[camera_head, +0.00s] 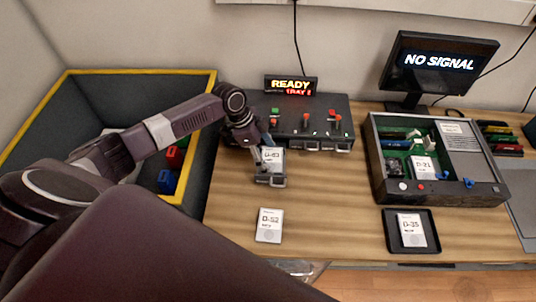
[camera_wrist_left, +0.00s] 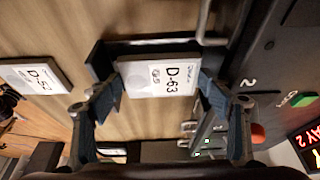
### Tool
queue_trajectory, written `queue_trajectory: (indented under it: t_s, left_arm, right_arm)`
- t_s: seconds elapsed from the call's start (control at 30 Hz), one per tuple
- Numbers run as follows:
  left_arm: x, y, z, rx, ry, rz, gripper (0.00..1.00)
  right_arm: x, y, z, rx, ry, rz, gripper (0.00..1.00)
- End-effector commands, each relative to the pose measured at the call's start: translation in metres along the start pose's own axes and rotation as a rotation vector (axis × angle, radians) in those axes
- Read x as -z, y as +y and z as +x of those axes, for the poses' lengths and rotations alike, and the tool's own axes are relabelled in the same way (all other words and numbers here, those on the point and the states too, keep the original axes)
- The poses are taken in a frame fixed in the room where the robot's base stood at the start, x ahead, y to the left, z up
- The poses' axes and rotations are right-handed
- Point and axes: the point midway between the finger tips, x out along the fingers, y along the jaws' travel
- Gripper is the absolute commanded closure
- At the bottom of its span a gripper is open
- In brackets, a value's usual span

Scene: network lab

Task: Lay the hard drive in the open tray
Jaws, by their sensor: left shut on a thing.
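My left gripper (camera_head: 268,158) is shut on a white hard drive labelled D-63 (camera_head: 273,156), in front of the black drive unit. In the left wrist view the drive (camera_wrist_left: 158,78) sits between the two fingers (camera_wrist_left: 160,88), label facing the camera. The black open tray (camera_head: 271,181) sticks out at the unit's front left, and the drive is over it. The tray's dark edge (camera_wrist_left: 105,50) shows behind the drive. I cannot tell whether the drive touches the tray. My right gripper is not in view.
Drive D-52 (camera_head: 269,225) lies on the table nearer the front edge. The drive unit (camera_head: 318,128) has red knobs and a READY sign (camera_head: 291,86). At right are an open case (camera_head: 376,165), a black tray (camera_head: 392,238) with drive D-35 and a monitor (camera_head: 438,66). A yellow-rimmed bin (camera_head: 140,72) is left.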

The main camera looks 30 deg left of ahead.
Motion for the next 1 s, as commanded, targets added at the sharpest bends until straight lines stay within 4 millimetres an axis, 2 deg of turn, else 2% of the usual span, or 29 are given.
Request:
queue_trajectory:
  t_s: [0.67, 0.7, 0.83, 1.0]
  left_arm:
    - [-0.0013, 0.0013, 0.0040, -0.003, 0.000, 0.001, 0.58]
    - [-0.0013, 0.0013, 0.0040, -0.003, 0.000, 0.001, 0.24]
    - [-0.0014, 0.0014, 0.0040, -0.004, -0.001, 0.001, 0.09]
    - [-0.0015, 0.0013, 0.0036, -0.004, -0.001, 0.001, 0.08]
  right_arm:
    - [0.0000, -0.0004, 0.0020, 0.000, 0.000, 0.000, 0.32]
    - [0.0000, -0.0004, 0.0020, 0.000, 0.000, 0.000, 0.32]
    - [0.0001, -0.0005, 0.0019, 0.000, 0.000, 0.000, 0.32]
    - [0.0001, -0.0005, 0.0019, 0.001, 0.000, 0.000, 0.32]
